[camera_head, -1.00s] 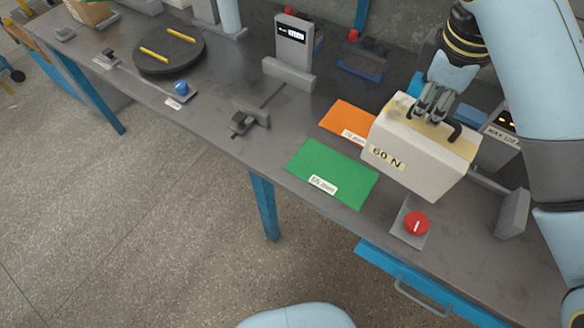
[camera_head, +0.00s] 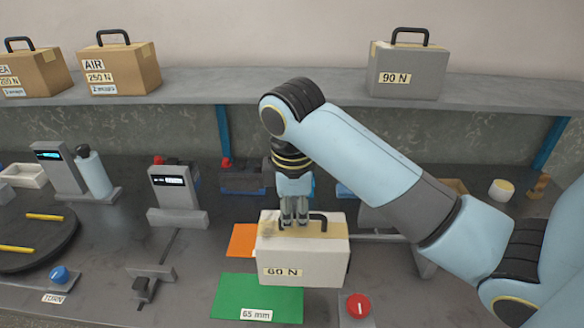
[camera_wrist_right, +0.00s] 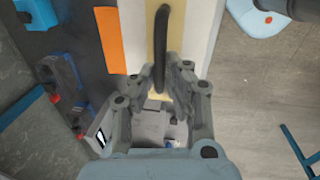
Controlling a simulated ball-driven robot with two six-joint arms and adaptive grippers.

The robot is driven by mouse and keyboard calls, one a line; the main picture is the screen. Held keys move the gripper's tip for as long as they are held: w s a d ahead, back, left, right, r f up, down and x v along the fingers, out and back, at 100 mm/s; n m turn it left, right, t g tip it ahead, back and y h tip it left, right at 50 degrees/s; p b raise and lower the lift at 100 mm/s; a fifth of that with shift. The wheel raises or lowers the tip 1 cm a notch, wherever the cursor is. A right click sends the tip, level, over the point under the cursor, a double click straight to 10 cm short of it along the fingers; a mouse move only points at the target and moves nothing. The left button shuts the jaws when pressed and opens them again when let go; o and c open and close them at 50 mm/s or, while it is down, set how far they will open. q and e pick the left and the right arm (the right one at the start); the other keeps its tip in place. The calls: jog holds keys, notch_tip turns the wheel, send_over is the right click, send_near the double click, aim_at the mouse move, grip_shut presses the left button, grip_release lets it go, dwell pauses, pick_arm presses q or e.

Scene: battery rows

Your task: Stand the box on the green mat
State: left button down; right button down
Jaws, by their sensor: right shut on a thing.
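The box (camera_head: 300,262) is pale cream with a tan strip on top, a black handle and a "60 N" label. It is upright and appears held above the bench. In the head view it covers the far right part of the green mat (camera_head: 240,294), labelled "65 mm". My right gripper (camera_head: 294,221) is shut on the box at its handle, from above. In the right wrist view, the handle (camera_wrist_right: 161,40) runs up from between the fingers (camera_wrist_right: 162,82). The box top (camera_wrist_right: 197,30) shows there too. My left gripper is not in view.
An orange mat (camera_head: 241,240) lies behind the green one, partly hidden by the box. A red button (camera_head: 358,305) sits right of the green mat. A grey display stand (camera_head: 174,190) and a small clamp-like fixture (camera_head: 148,283) are to the left. A shelf (camera_head: 260,88) runs behind.

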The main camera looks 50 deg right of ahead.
jog(key=w+a+f+p, duration=0.1)
jog(key=w+a+f, duration=0.5)
jog(key=f, duration=0.3)
jog(key=shift+w+a+f+p, duration=0.3)
jog(key=shift+a+f+p, duration=0.1)
jog(key=shift+a, duration=0.5)
jog(key=c, duration=1.4)
grip_release()
jog(key=shift+s, duration=0.15)
jog(key=shift+r, duration=0.1)
notch_tip(320, 180, up, 12)
jog(key=s+a+b, duration=0.1)
jog(key=shift+a, duration=0.2)
